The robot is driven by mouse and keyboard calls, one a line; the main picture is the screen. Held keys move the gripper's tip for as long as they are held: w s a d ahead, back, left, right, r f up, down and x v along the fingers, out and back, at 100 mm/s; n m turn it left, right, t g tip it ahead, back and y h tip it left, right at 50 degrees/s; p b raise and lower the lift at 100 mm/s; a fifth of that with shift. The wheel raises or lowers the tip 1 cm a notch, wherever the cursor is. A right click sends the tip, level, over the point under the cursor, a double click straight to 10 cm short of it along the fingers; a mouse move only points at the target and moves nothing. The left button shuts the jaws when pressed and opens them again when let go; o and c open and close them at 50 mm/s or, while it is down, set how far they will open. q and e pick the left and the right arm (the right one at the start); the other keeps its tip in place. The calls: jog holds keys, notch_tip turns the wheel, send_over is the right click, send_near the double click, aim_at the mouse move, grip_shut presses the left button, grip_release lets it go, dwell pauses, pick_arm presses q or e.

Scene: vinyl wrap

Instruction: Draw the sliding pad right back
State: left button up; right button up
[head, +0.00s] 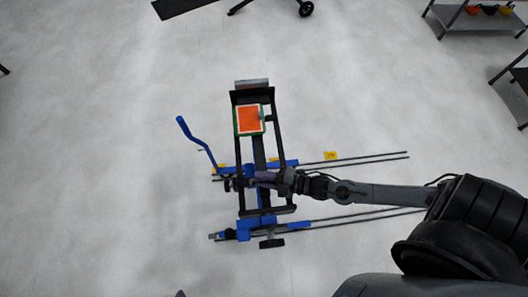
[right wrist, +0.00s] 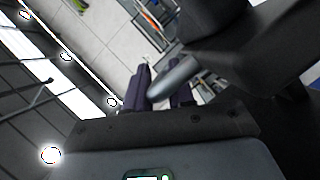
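An orange pad (head: 249,119) with a pale border and green edge lies at the upper part of a black frame (head: 275,140) in the head view. I cannot tell which part of the device slides. My right gripper (head: 262,177) is over the frame's lower half, below the orange pad and apart from it. In the right wrist view its dark purple fingers (right wrist: 162,88) stand apart, with a grey round bar (right wrist: 176,78) across them; whether they clamp it is unclear. A small dark purple tip at the bottom edge of the head view seems to be my left gripper (head: 180,293).
A blue crank handle (head: 196,143) sticks out at the frame's left. Two long dark rails (head: 365,158) run to the right under my right arm. Shelving (head: 475,17) stands at the top right. The pale floor (head: 90,150) on the left is clear.

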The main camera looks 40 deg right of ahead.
jog(key=v, duration=1)
jog(key=shift+s+d, duration=0.25)
jog(key=shift+s, duration=0.05)
jog(key=shift+r, duration=0.1)
